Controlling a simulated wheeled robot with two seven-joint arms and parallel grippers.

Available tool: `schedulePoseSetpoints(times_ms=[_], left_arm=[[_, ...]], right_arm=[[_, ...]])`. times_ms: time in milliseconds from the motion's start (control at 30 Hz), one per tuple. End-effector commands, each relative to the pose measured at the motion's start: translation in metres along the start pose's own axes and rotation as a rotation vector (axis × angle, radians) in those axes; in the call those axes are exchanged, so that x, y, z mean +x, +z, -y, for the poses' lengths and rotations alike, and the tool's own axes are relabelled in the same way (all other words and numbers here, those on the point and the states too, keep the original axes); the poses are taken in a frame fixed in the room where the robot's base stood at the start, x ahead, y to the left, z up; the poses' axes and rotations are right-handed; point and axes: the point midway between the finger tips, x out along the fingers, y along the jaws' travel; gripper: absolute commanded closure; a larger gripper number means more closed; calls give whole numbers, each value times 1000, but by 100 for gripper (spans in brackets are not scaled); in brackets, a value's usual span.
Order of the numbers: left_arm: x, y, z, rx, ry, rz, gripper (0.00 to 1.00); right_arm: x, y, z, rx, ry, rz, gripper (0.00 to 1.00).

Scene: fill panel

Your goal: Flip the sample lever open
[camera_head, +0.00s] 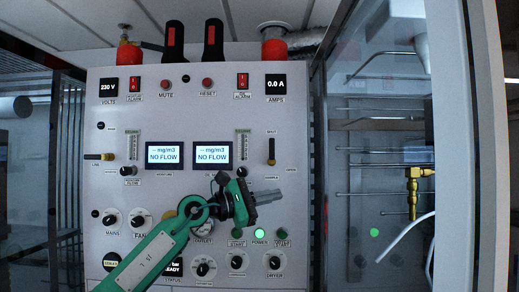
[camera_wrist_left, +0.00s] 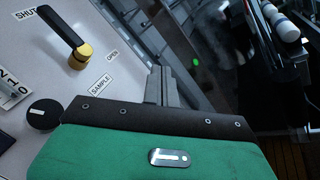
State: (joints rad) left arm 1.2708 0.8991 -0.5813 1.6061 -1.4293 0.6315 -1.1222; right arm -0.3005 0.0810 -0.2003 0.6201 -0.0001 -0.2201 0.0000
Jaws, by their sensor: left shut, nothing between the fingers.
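The sample lever (camera_head: 271,150) is a black handle on a brass pivot at the right side of the white panel. It stands upright, pointing to the SHUT label. In the left wrist view the lever (camera_wrist_left: 62,28) shows at upper left, its handle toward SHUT and its brass base near the SAMPLE and OPEN labels. My left gripper (camera_head: 272,196) is shut and empty, just below the lever and apart from it. In the left wrist view its closed fingertips (camera_wrist_left: 160,80) are to the right of and below the lever. My right gripper is not in view.
The panel (camera_head: 190,88) carries two NO FLOW displays, a second lever (camera_head: 98,157) at left, and several knobs and buttons below. A black knob (camera_wrist_left: 43,114) is left of my gripper. A clear door (camera_head: 345,120) and brass fitting (camera_head: 412,188) stand at right.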

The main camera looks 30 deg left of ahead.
Motion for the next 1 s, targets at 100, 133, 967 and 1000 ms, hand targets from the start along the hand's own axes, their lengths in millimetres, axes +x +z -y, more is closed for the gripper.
schedulePoseSetpoints(times_ms=[100, 133, 967, 1000], left_arm=[[-23, 20, -33, 196, -2, -79, 100], [-29, 24, -40, 242, -2, -101, 100], [-129, 69, -133, 733, 10, -436, 100], [-129, 69, -133, 733, 10, -436, 100]], right_arm=[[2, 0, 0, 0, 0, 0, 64], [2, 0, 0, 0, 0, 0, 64], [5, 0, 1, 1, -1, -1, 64], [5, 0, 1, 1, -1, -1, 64]])
